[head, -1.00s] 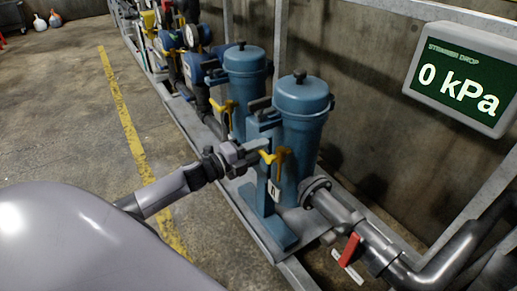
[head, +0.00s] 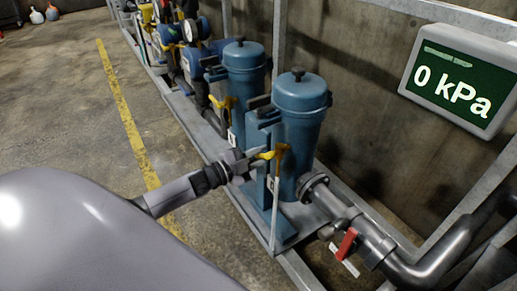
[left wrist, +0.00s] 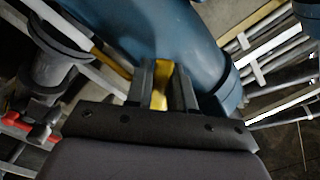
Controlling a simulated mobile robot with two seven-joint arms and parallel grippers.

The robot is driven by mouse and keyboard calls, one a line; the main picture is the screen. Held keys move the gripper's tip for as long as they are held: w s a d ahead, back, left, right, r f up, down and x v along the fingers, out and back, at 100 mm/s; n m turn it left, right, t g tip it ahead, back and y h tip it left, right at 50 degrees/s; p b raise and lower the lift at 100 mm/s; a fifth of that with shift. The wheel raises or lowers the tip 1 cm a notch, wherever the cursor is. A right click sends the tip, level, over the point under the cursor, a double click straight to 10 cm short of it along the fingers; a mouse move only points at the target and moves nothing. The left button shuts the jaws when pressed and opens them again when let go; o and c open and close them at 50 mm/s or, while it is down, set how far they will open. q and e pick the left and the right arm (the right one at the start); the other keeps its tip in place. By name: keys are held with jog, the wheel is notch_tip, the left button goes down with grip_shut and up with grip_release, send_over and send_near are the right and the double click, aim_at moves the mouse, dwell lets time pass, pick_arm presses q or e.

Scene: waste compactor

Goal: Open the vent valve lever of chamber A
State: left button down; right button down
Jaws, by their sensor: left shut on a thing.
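Two blue strainer chambers stand side by side on the skid, a near one (head: 300,112) and a far one (head: 243,75). A yellow lever (head: 268,154) is on the front of the near chamber; its label is partly hidden and hard to read. My left gripper (head: 256,157) reaches in from the left and is shut on this lever. In the left wrist view the yellow lever (left wrist: 160,88) shows between the two fingers of the gripper (left wrist: 162,92). Another yellow lever (head: 226,103) hangs on the far chamber. My right gripper is not in view.
A grey pipe (head: 345,215) with a red-handled valve (head: 347,242) runs right from the near chamber. A display (head: 458,80) reading 0 kPa is at upper right. Frame posts and a concrete wall stand behind.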

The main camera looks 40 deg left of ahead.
pick_arm(q)
jog(key=d+n+p, duration=0.1)
jog(key=n, duration=0.2)
jog(key=s+d+f+n, duration=0.1)
jog(key=n, duration=0.3)
jog(key=d+f+n+p, duration=0.1)
jog(key=n, duration=0.2)
jog(key=shift+s+d+n+p, duration=0.3)
jog(key=shift+d, duration=0.1)
dwell(0.3)
jog(key=c, duration=1.1)
grip_release()
jog(key=shift+o, duration=0.2)
jog(key=p+v, duration=0.1)
jog(key=v, duration=0.6)
jog(key=shift+s, duration=0.1)
